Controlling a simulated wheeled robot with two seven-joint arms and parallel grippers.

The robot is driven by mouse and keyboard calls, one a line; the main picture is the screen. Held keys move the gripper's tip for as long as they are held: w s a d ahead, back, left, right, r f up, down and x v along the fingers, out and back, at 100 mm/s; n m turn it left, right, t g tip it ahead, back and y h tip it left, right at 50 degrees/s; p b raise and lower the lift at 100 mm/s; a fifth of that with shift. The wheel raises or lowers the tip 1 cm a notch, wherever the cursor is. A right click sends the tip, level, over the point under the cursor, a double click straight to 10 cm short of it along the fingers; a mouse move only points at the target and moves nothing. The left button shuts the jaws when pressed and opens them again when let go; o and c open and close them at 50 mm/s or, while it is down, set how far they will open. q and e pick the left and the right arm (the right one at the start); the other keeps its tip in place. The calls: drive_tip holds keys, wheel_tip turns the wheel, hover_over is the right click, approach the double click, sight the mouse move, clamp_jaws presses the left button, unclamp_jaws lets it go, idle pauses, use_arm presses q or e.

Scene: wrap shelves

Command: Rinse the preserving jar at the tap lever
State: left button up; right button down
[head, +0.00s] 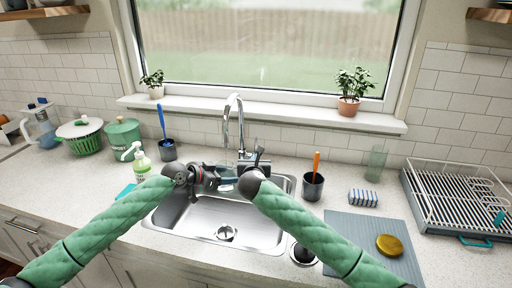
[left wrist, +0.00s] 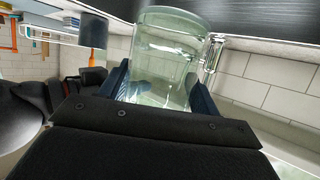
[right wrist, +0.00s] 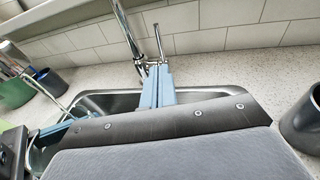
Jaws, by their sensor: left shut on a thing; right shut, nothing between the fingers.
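The clear glass preserving jar (left wrist: 165,60), with a wire clasp at its side, sits between the blue fingers of my left gripper (left wrist: 160,88), which is shut on it. In the head view my left gripper (head: 218,180) is over the sink, and the jar is small and partly hidden there. The chrome tap (head: 233,112) rises behind the sink. Its thin lever (right wrist: 159,42) stands upright beside the spout in the right wrist view. My right gripper (right wrist: 157,86) is shut and empty, its fingertips close to the lever's base; contact cannot be told.
The steel sink (head: 215,222) is empty around its drain. A cup with an orange-handled brush (head: 313,186), a striped sponge (head: 363,198), a grey mat (head: 350,228) and a dish rack (head: 455,205) are to the right. A soap bottle (head: 138,162) stands left.

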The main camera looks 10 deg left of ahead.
sight(256, 143)
drive_tip(key=x, duration=0.6)
drive_tip(key=r+x, duration=0.1)
drive_tip(key=x, duration=0.3)
drive_tip(key=shift+w, duration=0.25)
